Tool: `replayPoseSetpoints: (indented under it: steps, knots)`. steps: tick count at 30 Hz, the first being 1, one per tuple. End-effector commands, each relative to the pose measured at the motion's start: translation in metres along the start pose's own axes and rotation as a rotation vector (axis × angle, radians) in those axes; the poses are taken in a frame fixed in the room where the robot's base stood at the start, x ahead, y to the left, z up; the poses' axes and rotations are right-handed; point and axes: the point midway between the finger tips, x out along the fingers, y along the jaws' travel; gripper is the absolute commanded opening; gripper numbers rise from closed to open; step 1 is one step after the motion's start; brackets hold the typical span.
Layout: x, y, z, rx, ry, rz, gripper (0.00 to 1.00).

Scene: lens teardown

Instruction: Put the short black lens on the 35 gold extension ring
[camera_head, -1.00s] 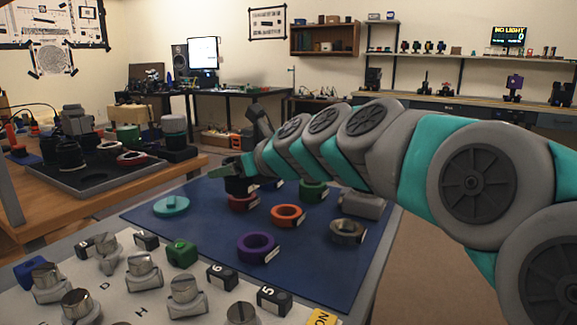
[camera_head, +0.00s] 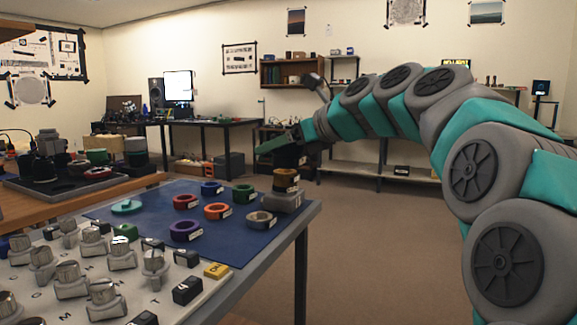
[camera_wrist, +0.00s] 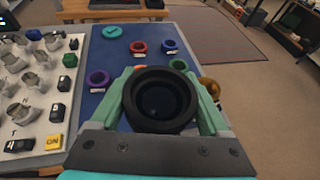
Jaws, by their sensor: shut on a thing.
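My gripper (camera_wrist: 160,100) is shut on the short black lens (camera_wrist: 160,92), which fills the space between the green fingers in the wrist view. The lens also shows as a dark shape (camera_head: 288,159) under my gripper (camera_head: 284,146) in the head view. A gold ring (camera_head: 286,179) sits on a grey block (camera_head: 288,202) at the right end of the blue mat, just below the lens in the head view. In the wrist view the gold ring (camera_wrist: 211,87) lies right of the right finger, partly hidden, so the lens is not centred over it. Ring numbers are unreadable.
On the blue mat (camera_head: 225,247) lie blue (camera_head: 211,188), green (camera_head: 243,193), red (camera_head: 185,202), orange (camera_head: 217,210), purple (camera_head: 185,231) and grey-brown (camera_head: 261,219) rings, and a teal disc (camera_head: 127,207). A knob panel (camera_head: 130,282) stands left. Open floor lies right of the table.

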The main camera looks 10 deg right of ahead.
Motion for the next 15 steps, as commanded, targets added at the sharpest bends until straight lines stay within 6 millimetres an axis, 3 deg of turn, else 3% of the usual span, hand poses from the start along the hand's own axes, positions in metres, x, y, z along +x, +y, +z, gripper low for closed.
replayPoseSetpoints:
  steps: [15]
  knots:
    - [0.053, -0.059, 0.012, 0.0, -0.001, -0.002, 0.07]
